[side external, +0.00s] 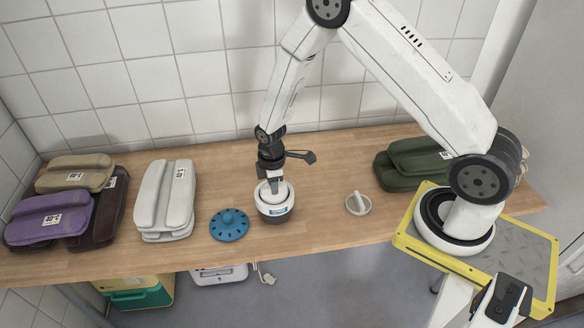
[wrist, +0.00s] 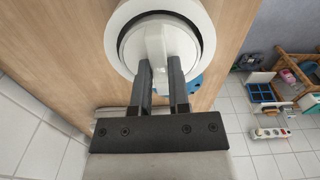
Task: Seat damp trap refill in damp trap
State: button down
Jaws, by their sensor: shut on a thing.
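The damp trap (side external: 274,211) is a round white tub with a dark band and a blue-and-white label, upright on the wooden counter. My gripper (side external: 273,185) points down over it. In the wrist view, my gripper (wrist: 162,72) is shut on the upright fin of the white disc-shaped refill (wrist: 133,46). The refill lies within the ring of the trap's rim (wrist: 111,30), with a dark gap around it. I cannot tell how deep it sits. A blue slotted lid (side external: 229,226) lies on the counter just left of the trap.
A grey-white disc with a raised fin (side external: 358,204) lies right of the trap. Folded light grey cloth (side external: 165,200) is at left, beside purple (side external: 48,219), tan and brown bundles. A green bundle (side external: 412,163) is at right. The tiled wall runs behind.

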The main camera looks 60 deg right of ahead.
jog(key=shift+f, duration=1.55)
jog(key=shift+f, duration=0.1)
jog(key=c, duration=0.6)
grip_release()
jog(key=shift+r, duration=6.1)
jog(key=shift+r, duration=0.1)
